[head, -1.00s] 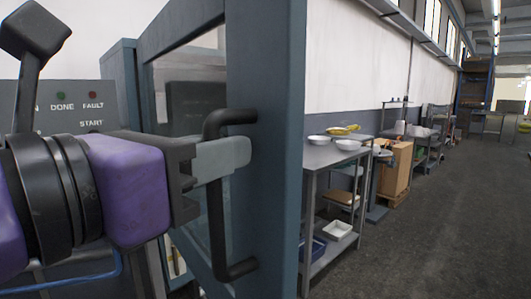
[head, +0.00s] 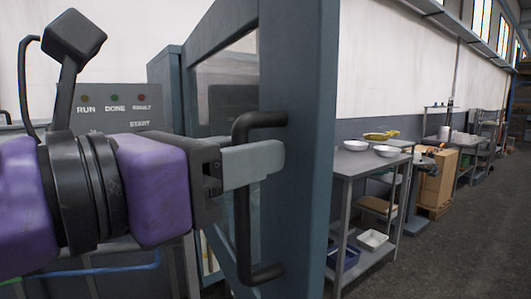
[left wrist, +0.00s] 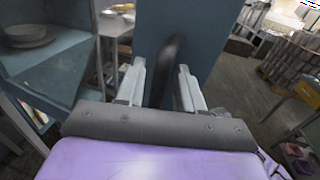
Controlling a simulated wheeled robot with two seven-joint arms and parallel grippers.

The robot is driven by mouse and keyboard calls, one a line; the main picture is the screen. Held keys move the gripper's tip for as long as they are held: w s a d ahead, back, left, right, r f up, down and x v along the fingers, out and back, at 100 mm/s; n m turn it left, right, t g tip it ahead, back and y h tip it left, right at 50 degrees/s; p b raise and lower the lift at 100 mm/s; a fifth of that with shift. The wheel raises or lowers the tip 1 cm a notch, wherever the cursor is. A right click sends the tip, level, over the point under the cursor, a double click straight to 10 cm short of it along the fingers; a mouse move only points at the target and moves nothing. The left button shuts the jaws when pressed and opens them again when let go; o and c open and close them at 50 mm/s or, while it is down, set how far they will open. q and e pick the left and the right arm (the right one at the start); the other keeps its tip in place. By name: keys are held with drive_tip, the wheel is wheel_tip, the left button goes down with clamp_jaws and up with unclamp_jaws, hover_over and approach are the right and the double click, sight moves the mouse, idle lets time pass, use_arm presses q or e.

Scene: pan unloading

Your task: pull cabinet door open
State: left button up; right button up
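The blue-grey cabinet door (head: 300,160) has a window and a black bar handle (head: 243,245). It stands ajar: the left wrist view shows the door (left wrist: 195,30) edge-on beside an open interior with stacked plates (left wrist: 28,35). My left gripper (head: 265,160) is at the middle of the handle, its grey fingers reaching across the bar. In the left wrist view, the handle (left wrist: 168,65) lies between the two separated fingers of the left gripper (left wrist: 161,68), nearer the right one, with a gap on the left side. Whether it touches is unclear. My right gripper is out of view.
A control panel (head: 115,105) with RUN, DONE and START labels is behind my left arm. Right of the door stands a metal table (head: 360,163) with bowls (head: 386,151), and a wooden cabinet (head: 437,180) further back. The floor (head: 440,255) at the right is clear.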

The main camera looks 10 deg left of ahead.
use_arm(q)
drive_tip(key=b+v, duration=0.1)
drive_tip(key=v, duration=0.9)
drive_tip(key=shift+s+b, duration=0.15)
drive_tip(key=shift+b, duration=0.2)
drive_tip(key=shift+a, duration=0.1)
